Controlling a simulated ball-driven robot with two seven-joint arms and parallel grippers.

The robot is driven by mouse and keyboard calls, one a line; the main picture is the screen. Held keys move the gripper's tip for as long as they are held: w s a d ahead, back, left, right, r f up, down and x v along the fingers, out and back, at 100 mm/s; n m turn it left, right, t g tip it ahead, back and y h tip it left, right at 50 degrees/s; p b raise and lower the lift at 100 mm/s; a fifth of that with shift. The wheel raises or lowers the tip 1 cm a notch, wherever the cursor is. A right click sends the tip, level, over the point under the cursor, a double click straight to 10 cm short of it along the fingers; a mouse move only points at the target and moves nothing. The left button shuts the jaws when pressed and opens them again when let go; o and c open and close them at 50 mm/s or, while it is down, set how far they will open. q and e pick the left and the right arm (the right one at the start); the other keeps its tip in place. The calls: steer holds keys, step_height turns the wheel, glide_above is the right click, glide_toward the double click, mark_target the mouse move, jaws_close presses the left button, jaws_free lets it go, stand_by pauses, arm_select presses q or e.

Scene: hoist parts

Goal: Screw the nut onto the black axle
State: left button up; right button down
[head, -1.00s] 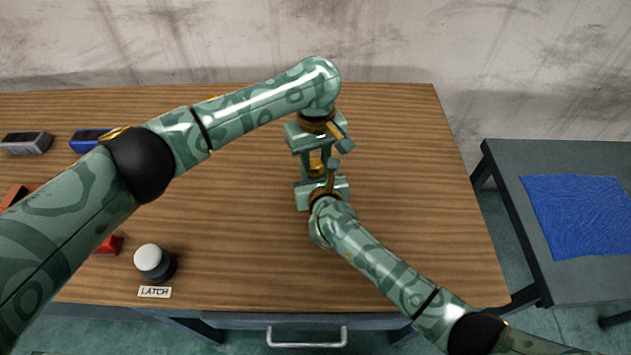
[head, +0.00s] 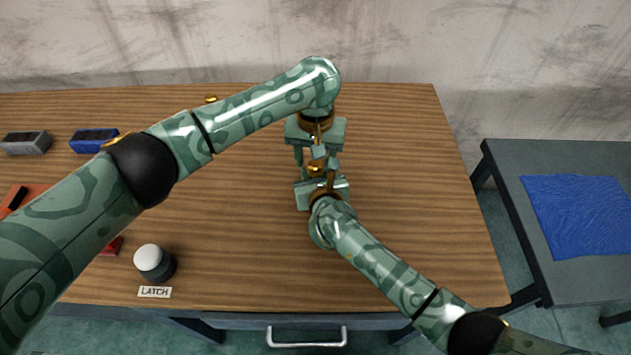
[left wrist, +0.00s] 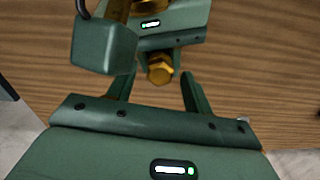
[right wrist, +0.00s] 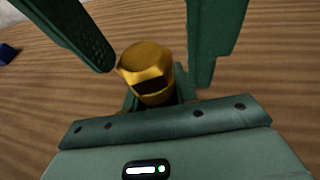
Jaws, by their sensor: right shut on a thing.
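A gold hex-sided piece, seemingly the nut (head: 315,169), is between my two grippers above the table. It shows in the left wrist view (left wrist: 160,70) and, larger and with a dark band, in the right wrist view (right wrist: 147,70). My right gripper (head: 326,172) is shut on it from the near side. My left gripper (head: 319,148) comes from the far side; its fingers (left wrist: 155,85) stand apart either side of the piece, with gaps visible. I cannot make out the black axle.
A grey block (head: 27,143) and a blue block (head: 93,140) lie at the left. A white-topped round button (head: 152,260) stands behind a LATCH label (head: 155,292). A small gold piece (head: 211,99) lies at the back. The table's right part is clear.

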arm_select(q)
steer(key=shift+r, duration=0.1)
steer(key=shift+r, duration=2.15)
steer(key=shift+c, duration=0.5)
steer(key=shift+s+f, duration=0.15)
steer(key=r+n, duration=0.1)
steer(key=n, duration=0.1)
steer(key=r+n, duration=0.2)
steer(key=n, duration=0.1)
steer(key=shift+d+r+n, duration=0.25)
steer(key=shift+r+n, duration=0.05)
steer(key=shift+r, duration=0.1)
steer(key=shift+a+n, duration=0.25)
steer(key=shift+n, duration=0.25)
